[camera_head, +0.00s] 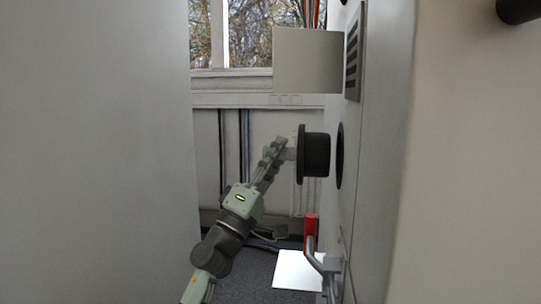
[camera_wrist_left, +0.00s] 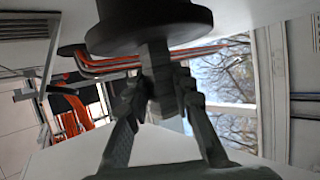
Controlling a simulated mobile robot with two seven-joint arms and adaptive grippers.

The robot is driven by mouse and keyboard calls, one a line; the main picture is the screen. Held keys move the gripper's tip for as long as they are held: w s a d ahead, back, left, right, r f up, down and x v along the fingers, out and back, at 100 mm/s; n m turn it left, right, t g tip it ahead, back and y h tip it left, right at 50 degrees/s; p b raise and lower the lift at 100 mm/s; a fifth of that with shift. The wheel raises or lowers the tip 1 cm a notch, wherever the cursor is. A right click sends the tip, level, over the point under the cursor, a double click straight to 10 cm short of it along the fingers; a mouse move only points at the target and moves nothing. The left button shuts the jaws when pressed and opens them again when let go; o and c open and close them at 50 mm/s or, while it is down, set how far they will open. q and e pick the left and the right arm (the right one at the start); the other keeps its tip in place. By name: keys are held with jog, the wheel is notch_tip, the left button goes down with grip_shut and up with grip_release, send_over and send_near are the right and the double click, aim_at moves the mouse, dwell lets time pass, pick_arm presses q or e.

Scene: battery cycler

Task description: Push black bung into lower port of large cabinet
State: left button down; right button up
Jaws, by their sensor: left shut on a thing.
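The black bung (camera_head: 316,156) is a thick black plug with a wider flange and a grey tab on its left. My left gripper (camera_head: 284,150) is shut on that tab and holds the bung in the air beside the large cabinet (camera_head: 375,130). The lower port (camera_head: 340,155) is a dark round opening in the cabinet's side, just right of the bung, with a small gap between them. In the left wrist view the bung (camera_wrist_left: 150,20) fills the top, and the gripper fingers (camera_wrist_left: 160,85) pinch its tab. My right gripper is not in view.
A vent grille (camera_head: 354,52) and a grey panel (camera_head: 307,60) are above the port. A red-ended handle (camera_head: 311,226) sticks out below it. A large pale surface (camera_head: 95,150) bounds the left side, leaving a narrow gap. A white sheet (camera_head: 298,270) is low down.

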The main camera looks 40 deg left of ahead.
pick_arm(q)
jog(key=shift+d, duration=0.15)
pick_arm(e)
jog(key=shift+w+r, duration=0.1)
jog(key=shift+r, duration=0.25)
pick_arm(q)
jog(key=shift+r+p, duration=0.1)
jog(key=shift+p, duration=0.2)
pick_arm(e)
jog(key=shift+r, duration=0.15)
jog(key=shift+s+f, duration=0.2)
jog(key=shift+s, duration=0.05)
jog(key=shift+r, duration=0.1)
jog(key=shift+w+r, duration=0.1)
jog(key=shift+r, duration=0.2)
pick_arm(q)
jog(key=shift+w+d+p, duration=0.4)
jog(key=shift+d+p, duration=0.15)
jog(key=shift+d, duration=0.3)
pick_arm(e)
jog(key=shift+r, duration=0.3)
pick_arm(q)
jog(key=shift+p, duration=0.55)
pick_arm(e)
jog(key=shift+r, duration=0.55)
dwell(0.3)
